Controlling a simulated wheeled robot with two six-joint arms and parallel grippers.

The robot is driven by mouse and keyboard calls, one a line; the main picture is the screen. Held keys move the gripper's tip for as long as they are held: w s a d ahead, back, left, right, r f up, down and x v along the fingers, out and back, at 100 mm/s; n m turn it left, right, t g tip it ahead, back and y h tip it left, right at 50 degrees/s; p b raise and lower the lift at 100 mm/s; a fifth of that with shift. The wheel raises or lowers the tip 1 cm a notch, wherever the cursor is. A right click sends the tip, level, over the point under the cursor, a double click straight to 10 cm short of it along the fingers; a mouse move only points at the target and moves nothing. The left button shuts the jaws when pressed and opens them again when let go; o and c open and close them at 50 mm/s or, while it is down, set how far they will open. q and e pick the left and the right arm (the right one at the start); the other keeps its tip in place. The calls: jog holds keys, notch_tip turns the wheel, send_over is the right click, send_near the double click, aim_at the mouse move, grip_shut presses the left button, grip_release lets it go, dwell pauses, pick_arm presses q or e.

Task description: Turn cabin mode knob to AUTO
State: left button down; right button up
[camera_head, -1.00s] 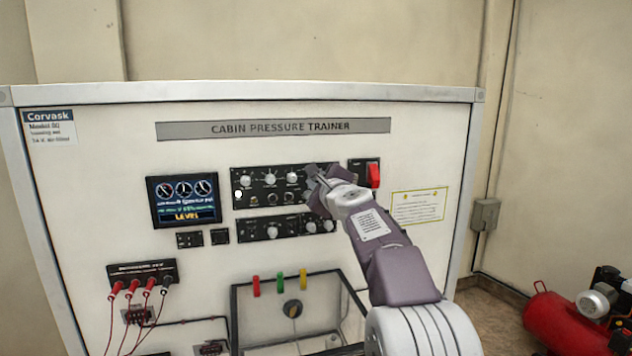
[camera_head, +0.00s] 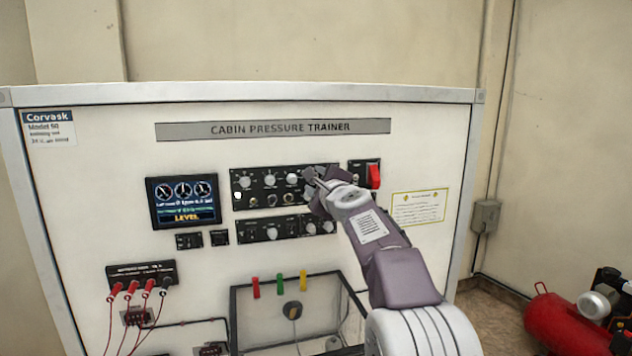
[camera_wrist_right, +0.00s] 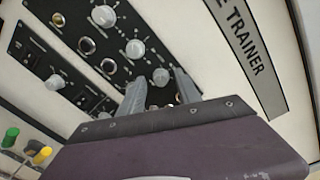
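The upper black control panel (camera_head: 262,203) on the trainer's face carries a row of white round knobs. The left knob (camera_head: 245,181), the middle knob (camera_head: 270,179) and the right knob (camera_head: 292,178) show. The panel lettering is too small to read, so I cannot tell which is the cabin mode knob. My right gripper (camera_head: 312,181) is at this panel's right end, hiding part of it. In the right wrist view its two fingers (camera_wrist_right: 159,80) are apart, with a white knob (camera_wrist_right: 160,76) seen between their tips. Contact is unclear. My left gripper is not in view.
A lower knob panel (camera_head: 287,230) sits just below. A red switch (camera_head: 374,176) is close to the right of my gripper. A display (camera_head: 184,201) reading LEVEL is at the left. A clear-fronted box (camera_head: 240,318) stands below, and a red compressor (camera_head: 560,322) at the right.

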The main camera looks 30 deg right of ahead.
jog(key=b+v, duration=0.2)
jog(key=v, duration=0.7)
jog(key=shift+b, duration=0.35)
